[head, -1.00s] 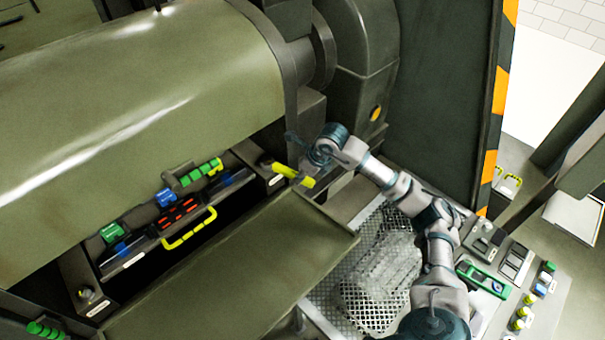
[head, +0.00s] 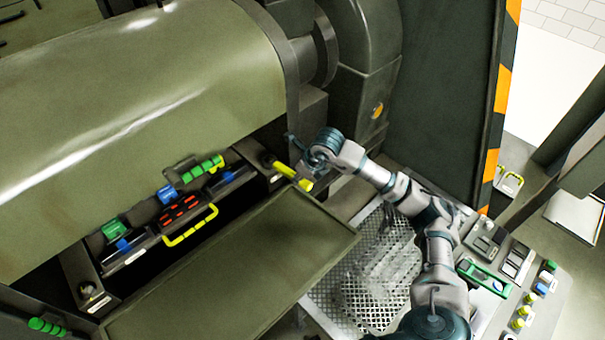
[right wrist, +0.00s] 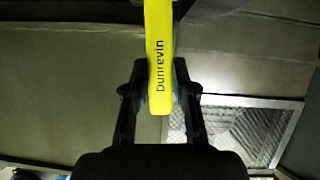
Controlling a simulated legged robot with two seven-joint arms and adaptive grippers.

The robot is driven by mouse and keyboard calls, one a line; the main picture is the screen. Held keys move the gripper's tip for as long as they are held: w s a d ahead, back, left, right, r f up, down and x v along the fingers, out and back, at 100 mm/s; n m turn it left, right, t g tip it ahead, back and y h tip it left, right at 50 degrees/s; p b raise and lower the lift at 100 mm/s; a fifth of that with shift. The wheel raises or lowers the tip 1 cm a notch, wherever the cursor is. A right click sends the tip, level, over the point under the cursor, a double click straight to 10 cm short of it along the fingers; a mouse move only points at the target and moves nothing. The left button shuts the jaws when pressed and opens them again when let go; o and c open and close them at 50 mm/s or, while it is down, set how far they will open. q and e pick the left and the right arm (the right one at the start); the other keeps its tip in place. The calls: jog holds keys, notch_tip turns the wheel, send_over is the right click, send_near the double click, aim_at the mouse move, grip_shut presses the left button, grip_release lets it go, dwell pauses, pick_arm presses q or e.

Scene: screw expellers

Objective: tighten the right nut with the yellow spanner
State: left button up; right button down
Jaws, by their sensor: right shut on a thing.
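The yellow spanner (head: 289,172) lies slantwise by the right end of the machine's long opening. Its far end is at the right nut (head: 267,160), which shows as a small dark round part on its plate. I cannot tell whether the spanner's jaw is around the nut or only beside it. My right gripper (head: 307,176) is shut on the near end of the spanner's handle. In the right wrist view the handle (right wrist: 160,60), lettered "Dunrevin", runs between the fingers; its far end is out of frame. My left gripper is not in view.
The left nut (head: 87,291) sits at the opening's other end. A red-marked block with a yellow handle (head: 190,228) and green and blue clamps lie between. A flat olive panel (head: 240,265) and a mesh tray (head: 345,290) lie in front. A control panel (head: 515,285) is at right.

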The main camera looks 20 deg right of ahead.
jog(key=shift+a, duration=0.15)
jog(key=shift+s+a+m+h, duration=0.3)
jog(key=shift+a+m+h, duration=0.1)
jog(key=shift+a+m, duration=0.4)
jog(key=shift+s+a+m+h, duration=0.2)
jog(key=shift+a+m+h, duration=0.1)
jog(key=shift+a+m, duration=0.6)
jog(key=shift+a+r+m+h, duration=0.1)
jog(key=shift+a+m+h, duration=0.3)
jog(key=shift+a+m, duration=0.35)
jog(key=shift+a, duration=0.15)
